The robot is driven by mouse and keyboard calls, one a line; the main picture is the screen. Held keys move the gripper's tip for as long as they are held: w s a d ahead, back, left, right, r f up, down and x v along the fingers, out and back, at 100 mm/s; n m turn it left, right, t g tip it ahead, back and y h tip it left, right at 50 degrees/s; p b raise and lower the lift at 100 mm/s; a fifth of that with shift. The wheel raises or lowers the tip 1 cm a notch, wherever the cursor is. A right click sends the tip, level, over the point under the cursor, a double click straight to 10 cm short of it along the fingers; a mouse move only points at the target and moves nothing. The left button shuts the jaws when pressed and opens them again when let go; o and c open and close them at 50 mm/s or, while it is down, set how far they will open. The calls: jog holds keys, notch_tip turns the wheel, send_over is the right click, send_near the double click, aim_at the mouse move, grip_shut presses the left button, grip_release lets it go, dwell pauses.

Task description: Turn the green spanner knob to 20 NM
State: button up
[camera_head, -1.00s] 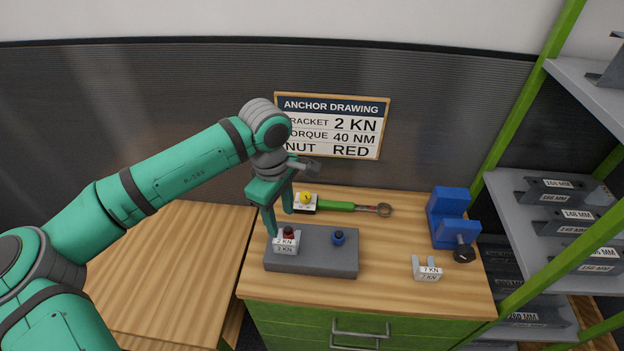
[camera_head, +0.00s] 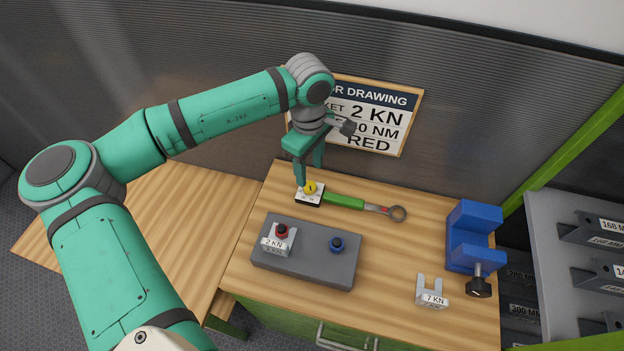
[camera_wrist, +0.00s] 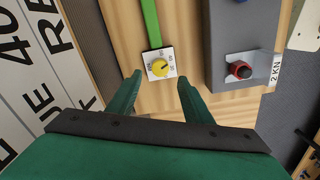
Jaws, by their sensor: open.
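The green spanner (camera_head: 344,201) lies on the wooden bench top, its ring end to the right. At its left end is a white dial plate (camera_head: 308,200) with a yellow knob (camera_head: 310,187). In the wrist view the knob (camera_wrist: 159,67) has a dark pointer mark, and the plate's numbers are too small to read surely. My gripper (camera_head: 309,178) is open and empty, above and just behind the knob, not seen touching it. In the wrist view its two fingers (camera_wrist: 158,85) point toward the dial, one to each side, with the knob just beyond the tips.
A 7 KN bracket (camera_head: 431,294) and a blue vise (camera_head: 474,236) stand right. The anchor drawing sign (camera_head: 382,103) reads 2 KN.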

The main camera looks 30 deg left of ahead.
aim_at(310, 185)
notch_tip(310, 185, down, 7)
jog(key=shift+r, duration=0.15)
jog(key=shift+c, duration=0.7)
jog(key=c, duration=0.9)
